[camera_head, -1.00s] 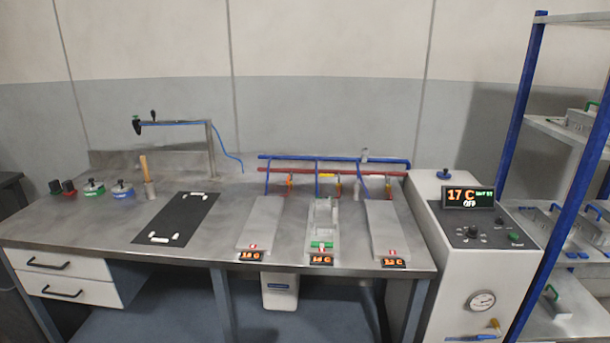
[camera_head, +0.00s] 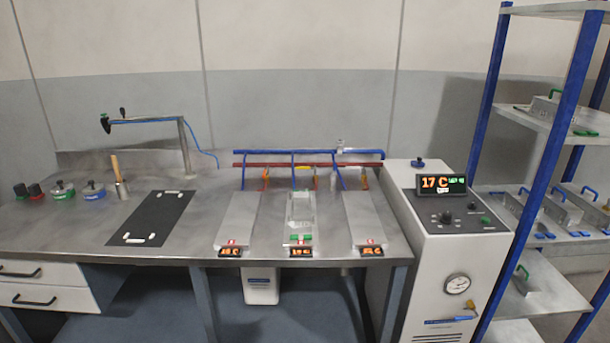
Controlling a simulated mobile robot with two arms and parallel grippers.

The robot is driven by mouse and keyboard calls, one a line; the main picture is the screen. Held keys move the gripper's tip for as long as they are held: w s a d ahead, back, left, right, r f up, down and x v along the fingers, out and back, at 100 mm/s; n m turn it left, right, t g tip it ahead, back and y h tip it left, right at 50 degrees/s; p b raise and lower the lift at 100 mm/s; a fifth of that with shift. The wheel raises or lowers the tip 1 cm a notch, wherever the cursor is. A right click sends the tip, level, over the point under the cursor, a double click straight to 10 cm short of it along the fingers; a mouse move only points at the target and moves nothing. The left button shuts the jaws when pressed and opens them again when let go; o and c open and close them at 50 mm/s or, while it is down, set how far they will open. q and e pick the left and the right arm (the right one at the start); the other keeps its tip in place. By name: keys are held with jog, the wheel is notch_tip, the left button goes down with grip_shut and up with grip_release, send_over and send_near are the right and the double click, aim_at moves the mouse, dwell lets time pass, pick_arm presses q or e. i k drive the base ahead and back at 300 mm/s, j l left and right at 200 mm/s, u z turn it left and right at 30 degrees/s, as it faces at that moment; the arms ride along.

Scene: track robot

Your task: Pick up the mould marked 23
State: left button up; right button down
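Several grey metal moulds stand on the rack at the right. Others, such as one with blue clips (camera_head: 510,208), are on the middle shelf. One with a green handle (camera_head: 527,287) is on the lower shelf. Another open, trough-like mould (camera_head: 301,212) with a green part at its front sits on the middle bench plate. I cannot read a 23 on any of them. Neither gripper is in view.
The rack's blue posts (camera_head: 493,90) stand in front of parts of the shelves. A white control unit (camera_head: 445,250) reading 17 C stands between rack and bench (camera_head: 80,225). The bench holds a black mat (camera_head: 150,218), cans, a mallet and coloured pipes (camera_head: 310,153).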

aim_at(300, 222)
jog(key=i+z, duration=0.15)
jog(key=z, duration=0.2)
jog(key=i+j+z, duration=0.1)
jog(key=z, duration=0.25)
jog(key=i+j+z, duration=0.15)
jog(key=z, duration=0.2)
jog(key=i+j, duration=0.05)
jog(key=i, duration=0.05)
